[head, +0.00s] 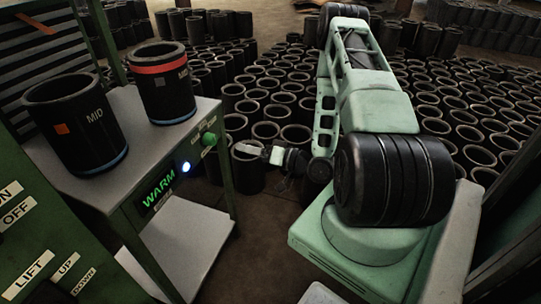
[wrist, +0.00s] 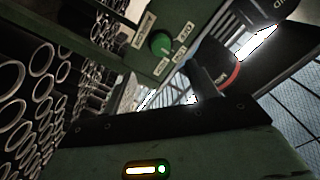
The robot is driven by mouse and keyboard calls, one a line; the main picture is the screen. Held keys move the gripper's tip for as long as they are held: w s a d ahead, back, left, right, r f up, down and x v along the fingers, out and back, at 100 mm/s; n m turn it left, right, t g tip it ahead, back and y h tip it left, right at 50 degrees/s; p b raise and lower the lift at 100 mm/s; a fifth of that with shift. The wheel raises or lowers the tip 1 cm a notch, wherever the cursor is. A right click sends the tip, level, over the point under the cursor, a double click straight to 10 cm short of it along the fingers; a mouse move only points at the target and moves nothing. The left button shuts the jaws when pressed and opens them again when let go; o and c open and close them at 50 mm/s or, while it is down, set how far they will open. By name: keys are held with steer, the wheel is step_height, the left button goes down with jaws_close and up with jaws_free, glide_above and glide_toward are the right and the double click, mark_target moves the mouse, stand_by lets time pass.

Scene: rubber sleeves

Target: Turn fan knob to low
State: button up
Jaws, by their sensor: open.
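The fan knob (head: 208,138) is a small round green knob on the front end of the green-framed table. It also shows in the wrist view (wrist: 160,43), on a green panel with several small white labels around it. The labels are too small and tilted to read surely, and I cannot tell which one the knob points to. My gripper (head: 252,150) is open, to the right of the knob in the head view and apart from it. In the wrist view the knob lies above the dark edge of my gripper body, with a visible gap.
A lit WARM sign (head: 158,190) and a glowing blue-white button (head: 186,168) sit left of the knob. Two black MID sleeves, one orange-banded (head: 160,68), stand on the tabletop (head: 150,148). Many black sleeves crowd the floor behind my arm.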

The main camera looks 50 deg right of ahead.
steer(key=v, duration=0.6)
steer(key=shift+s, duration=0.2)
steer(key=w+a+n+g, duration=0.7)
steer(key=w+a, duration=0.1)
steer(key=w, duration=0.2)
steer(key=a+r+n+g+h, duration=0.25)
steer(key=a+r+g, duration=0.2)
steer(key=a, duration=0.45)
steer(key=s+a+r+n+g+h, duration=0.1)
steer(key=s+a+r+g, duration=0.1)
steer(key=s+a+r, duration=0.45)
steer(key=s+a+r+n+g+h, duration=0.15)
steer(key=s+a, duration=0.25)
steer(key=s, duration=0.6)
steer(key=s+a+r+n+g+h, duration=0.1)
steer(key=s+a+r+g, duration=0.1)
steer(key=s+a+r, duration=0.45)
step_height(320, 180, up, 10)
steer(key=d+p, duration=0.1)
steer(key=p, duration=1.1)
steer(key=shift+s+d+r, duration=0.15)
steer(key=shift+s+d, duration=0.2)
steer(key=shift+s, duration=0.05)
